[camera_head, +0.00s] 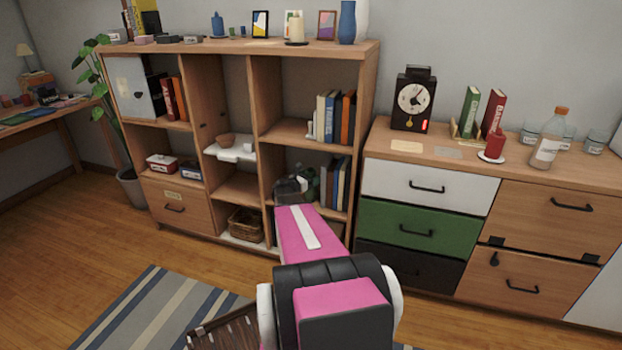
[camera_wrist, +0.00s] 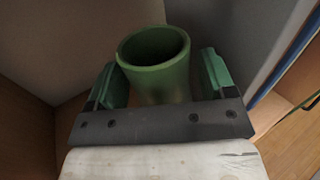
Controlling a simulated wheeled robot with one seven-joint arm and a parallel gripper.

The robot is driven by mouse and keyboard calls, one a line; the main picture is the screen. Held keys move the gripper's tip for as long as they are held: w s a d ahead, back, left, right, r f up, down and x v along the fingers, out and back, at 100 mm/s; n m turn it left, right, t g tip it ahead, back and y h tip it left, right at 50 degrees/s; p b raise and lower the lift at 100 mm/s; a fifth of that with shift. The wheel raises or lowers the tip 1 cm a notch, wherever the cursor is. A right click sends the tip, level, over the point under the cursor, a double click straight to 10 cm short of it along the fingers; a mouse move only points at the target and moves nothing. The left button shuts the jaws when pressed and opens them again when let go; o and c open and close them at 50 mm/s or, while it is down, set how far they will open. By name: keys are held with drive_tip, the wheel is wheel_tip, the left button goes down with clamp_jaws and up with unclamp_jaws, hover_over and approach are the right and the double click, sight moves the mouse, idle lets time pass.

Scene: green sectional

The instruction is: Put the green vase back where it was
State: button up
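The green vase (camera_wrist: 160,85) fills the middle of the wrist view, its round open mouth toward the camera. My gripper (camera_wrist: 162,78) has a green pad on each side of it. A narrow gap shows between the vase and the right pad, and the left pad is very close to it. The vase's lower end is hidden behind the dark gripper bar. In the head view my gripper (camera_head: 292,188) reaches into the lower right compartment of the wooden shelf (camera_head: 254,95). Dark green shapes show beside it there, but I cannot tell the vase clearly.
Books (camera_head: 338,183) stand to the right in that compartment, close to my gripper. More books (camera_head: 335,116) stand in the compartment above. A white tray with a pot (camera_head: 231,152) and a basket (camera_head: 246,224) sit in the middle column. A drawer cabinet (camera_head: 428,187) stands right of the shelf.

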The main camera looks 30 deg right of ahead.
drive_tip(key=shift+a+r, duration=0.1)
drive_tip(key=shift+a, duration=0.1)
drive_tip(key=s+a+m+g+y, duration=0.1)
drive_tip(key=s+a+m+y, duration=0.5)
drive_tip(key=a, duration=0.8)
drive_tip(key=s+a+m+g+y, duration=0.1)
drive_tip(key=s+a+m+y, duration=0.4)
drive_tip(key=s+a, duration=0.5)
drive_tip(key=s+a+m+g+y, duration=0.1)
drive_tip(key=s+a+m+y, duration=0.5)
drive_tip(key=a, duration=1.4)
drive_tip(key=s+m, duration=0.2)
drive_tip(key=m, duration=0.1)
drive_tip(key=shift+s+y, duration=0.3)
drive_tip(key=shift+s, duration=0.1)
